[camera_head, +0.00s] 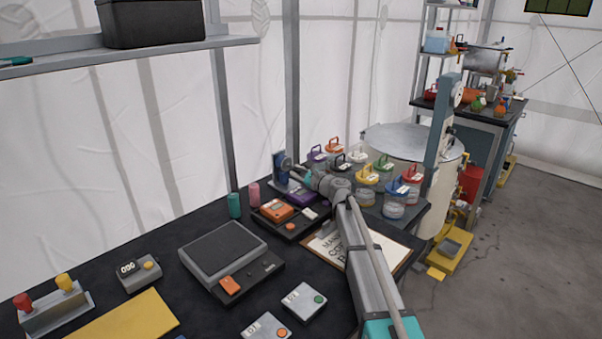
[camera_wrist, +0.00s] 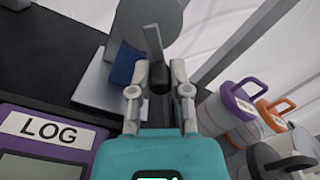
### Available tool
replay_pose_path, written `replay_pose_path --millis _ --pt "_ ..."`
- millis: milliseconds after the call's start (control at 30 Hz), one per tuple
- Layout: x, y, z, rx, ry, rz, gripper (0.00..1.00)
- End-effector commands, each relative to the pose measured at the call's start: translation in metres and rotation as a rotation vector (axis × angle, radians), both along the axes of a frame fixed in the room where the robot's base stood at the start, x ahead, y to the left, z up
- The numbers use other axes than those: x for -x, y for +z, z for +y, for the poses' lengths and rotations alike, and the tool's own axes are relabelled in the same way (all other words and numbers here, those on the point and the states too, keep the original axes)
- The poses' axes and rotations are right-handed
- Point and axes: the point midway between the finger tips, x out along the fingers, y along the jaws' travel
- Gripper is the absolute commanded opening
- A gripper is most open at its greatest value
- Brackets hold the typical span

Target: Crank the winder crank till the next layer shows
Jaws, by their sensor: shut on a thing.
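The winder stands at the back of the dark table; in the head view it is a small blue upright with a grey disc (camera_head: 283,162). In the wrist view I see its grey disc (camera_wrist: 135,20), a blue part (camera_wrist: 125,66) and a grey crank arm (camera_wrist: 153,40) ending in a black knob (camera_wrist: 158,78). My gripper (camera_wrist: 159,68) is shut on that black crank knob, one finger on each side. It also shows in the head view (camera_head: 299,172), beside the winder. I cannot make out any layer on the winder.
A purple LOG device (camera_wrist: 50,135) lies close to my gripper. Lidded jars (camera_head: 395,207) with coloured handles stand just right of the winder. A clipboard (camera_head: 397,250) lies under my arm. Orange-and-black devices (camera_head: 280,212) and two cylinders (camera_head: 234,205) stand to the left.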

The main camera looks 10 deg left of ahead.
Motion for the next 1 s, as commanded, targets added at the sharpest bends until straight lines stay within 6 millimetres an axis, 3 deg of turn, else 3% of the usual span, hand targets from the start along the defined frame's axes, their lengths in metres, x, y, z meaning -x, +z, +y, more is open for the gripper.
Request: replay_pose_path --millis 167,200,367,767,1000 --pt "0.0 0.001 0.003 -0.001 0.006 -0.001 0.0" --pt "0.0 0.001 0.003 -0.001 0.006 -0.001 0.3" --pt "0.0 0.0 0.002 0.0 0.003 -0.001 0.6" --pt "0.0 0.0 -0.001 0.001 0.0 -0.002 0.6" --pt "0.009 0.0 -0.012 0.001 -0.001 -0.001 0.6"
